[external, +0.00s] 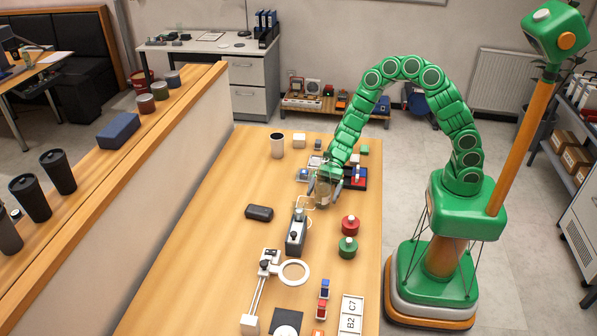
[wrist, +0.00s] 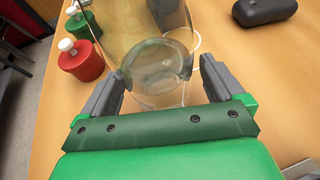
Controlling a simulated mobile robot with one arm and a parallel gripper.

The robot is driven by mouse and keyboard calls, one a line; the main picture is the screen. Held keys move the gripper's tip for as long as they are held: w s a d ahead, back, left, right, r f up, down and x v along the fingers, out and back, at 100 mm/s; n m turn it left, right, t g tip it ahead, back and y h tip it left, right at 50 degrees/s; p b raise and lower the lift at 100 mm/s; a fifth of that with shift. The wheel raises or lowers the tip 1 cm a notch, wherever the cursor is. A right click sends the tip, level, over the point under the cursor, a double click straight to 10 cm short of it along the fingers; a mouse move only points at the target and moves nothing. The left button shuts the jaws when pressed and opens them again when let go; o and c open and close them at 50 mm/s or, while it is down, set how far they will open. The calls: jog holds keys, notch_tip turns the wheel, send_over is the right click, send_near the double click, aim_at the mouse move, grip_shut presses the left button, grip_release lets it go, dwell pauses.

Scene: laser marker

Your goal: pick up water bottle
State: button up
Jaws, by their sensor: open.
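A clear, see-through vessel, which looks like the water bottle (wrist: 150,45), stands on the wooden table between my gripper's fingers in the wrist view. In the external view the same clear bottle (external: 323,199) is partly covered by my gripper (external: 325,188), which comes down over it from the back right. My gripper (wrist: 156,84) is open, with one grey finger on each side of the bottle's clear body. The dark fingertips are very close to its sides; I cannot tell whether they touch.
Red (external: 349,226) and green (external: 347,247) canisters with white caps stand right of the bottle in the external view. A black case (external: 259,212) and a grey device (external: 296,235) are to its left. A dark tray (external: 357,178) lies behind. Bare table lies at the left.

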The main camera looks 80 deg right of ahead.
aim_at(323, 186)
jog(key=shift+a+f, duration=0.1)
jog(key=shift+a, duration=0.1)
jog(key=c, duration=1.5)
jog(key=shift+r, duration=1.75)
jog(key=shift+s+d+r, duration=0.75)
jog(key=shift+s+r, duration=0.85)
jog(key=shift+s, duration=0.5)
jog(key=shift+s+d+r, duration=0.8)
jog(key=shift+s+r, duration=0.75)
jog(key=shift+s, duration=0.5)
jog(key=shift+s+d+r, duration=0.75)
jog(key=shift+s+r, duration=0.85)
jog(key=shift+s, duration=0.5)
